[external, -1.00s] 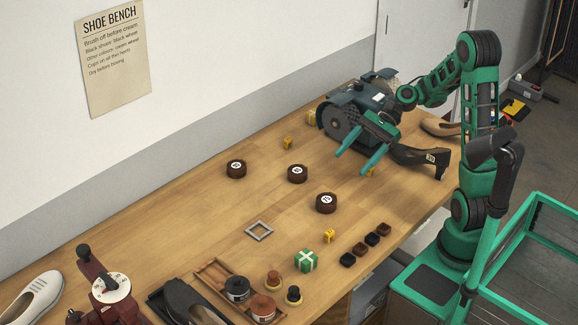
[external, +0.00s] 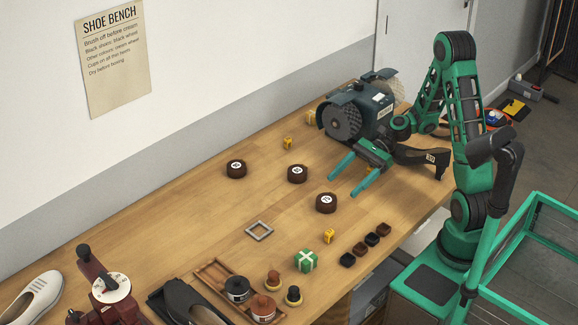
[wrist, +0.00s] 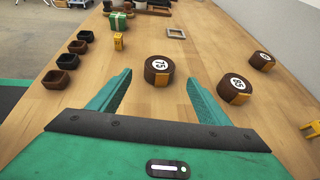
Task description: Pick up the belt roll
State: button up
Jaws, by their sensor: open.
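Three dark brown belt rolls with white number labels lie flat on the bench. The nearest roll (external: 326,203), marked 75 in the wrist view (wrist: 158,70), lies beyond the fingertips and between their lines. A second roll (external: 297,173) lies to the right in the wrist view (wrist: 235,89). The third roll (external: 236,168) is farther off, at the upper right of the wrist view (wrist: 262,60). My gripper (external: 345,182) is open and empty, low over the bench, its fingers pointing towards the nearest roll; both fingers show in the wrist view (wrist: 159,77).
A grinder-like machine (external: 357,112) and a dark shoe (external: 420,157) stand near my gripper. A grey square frame (external: 259,230), a yellow piece (external: 329,236), a green box (external: 306,260) and several small dark cups (external: 360,249) lie beyond the rolls. Bare wood surrounds the rolls.

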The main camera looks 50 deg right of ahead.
aim_at(330, 197)
jog(key=x, duration=0.9)
jog(key=shift+w+a, duration=0.1)
jog(key=shift+a, duration=0.25)
jog(key=c, duration=1.2)
